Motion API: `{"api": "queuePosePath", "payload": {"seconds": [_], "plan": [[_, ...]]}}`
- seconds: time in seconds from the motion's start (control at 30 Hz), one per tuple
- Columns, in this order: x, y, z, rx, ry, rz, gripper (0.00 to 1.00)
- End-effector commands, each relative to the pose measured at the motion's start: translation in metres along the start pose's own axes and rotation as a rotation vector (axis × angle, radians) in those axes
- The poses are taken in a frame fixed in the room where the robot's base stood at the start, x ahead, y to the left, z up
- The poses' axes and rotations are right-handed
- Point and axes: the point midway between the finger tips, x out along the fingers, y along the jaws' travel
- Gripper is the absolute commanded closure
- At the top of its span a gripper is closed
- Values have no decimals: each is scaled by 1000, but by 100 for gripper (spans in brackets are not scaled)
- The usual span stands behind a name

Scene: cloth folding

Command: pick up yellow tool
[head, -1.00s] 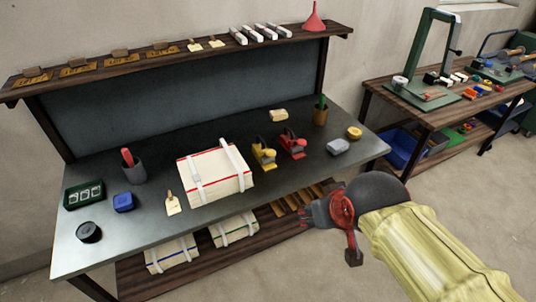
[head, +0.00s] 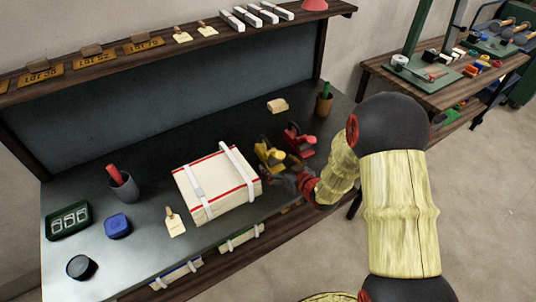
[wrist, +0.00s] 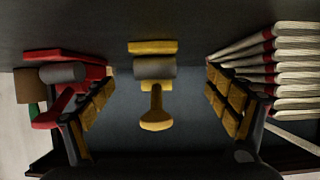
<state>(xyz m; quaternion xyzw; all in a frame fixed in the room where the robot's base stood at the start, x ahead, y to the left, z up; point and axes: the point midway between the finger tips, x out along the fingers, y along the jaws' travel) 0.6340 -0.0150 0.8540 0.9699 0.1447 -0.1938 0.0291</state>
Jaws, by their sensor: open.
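The yellow tool (head: 270,156) stands on the dark workbench, between the strapped cloth stack and a red tool of like shape. In the wrist view the yellow tool (wrist: 155,85), with a grey roller and a knobbed handle, lies between my two fingers. My gripper (head: 292,178) is at the yellow tool's near side in the head view and partly hides its lower part. In the wrist view my gripper (wrist: 160,100) is open, with gold pads on both sides and a gap between each pad and the tool.
The red tool (head: 299,138) is close beside the yellow one; in the wrist view it (wrist: 65,80) is just outside the left finger. The cloth stack (head: 215,185) is near the right finger. A brown cup (head: 324,103) and a tan block (head: 277,105) stand behind.

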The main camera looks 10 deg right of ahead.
Motion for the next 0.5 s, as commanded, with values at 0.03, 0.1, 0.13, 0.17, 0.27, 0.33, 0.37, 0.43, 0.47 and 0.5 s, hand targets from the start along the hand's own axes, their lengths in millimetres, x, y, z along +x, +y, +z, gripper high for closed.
{"api": "queuePosePath", "payload": {"seconds": [0.03,0.1,0.13,0.17,0.27,0.33,0.37,0.43,0.47,0.5], "plan": [[6,-1,2,1,2,-3,12],[13,-1,2,0,3,-3,12],[17,0,1,0,3,-3,12],[19,-1,1,0,3,-3,12],[26,0,1,1,2,-2,12],[31,2,-1,0,2,-1,12],[34,2,-1,0,3,-1,12],[43,4,-3,-1,4,-1,12],[48,5,-3,-1,3,-1,12],[54,6,-4,0,3,-1,12]]}}
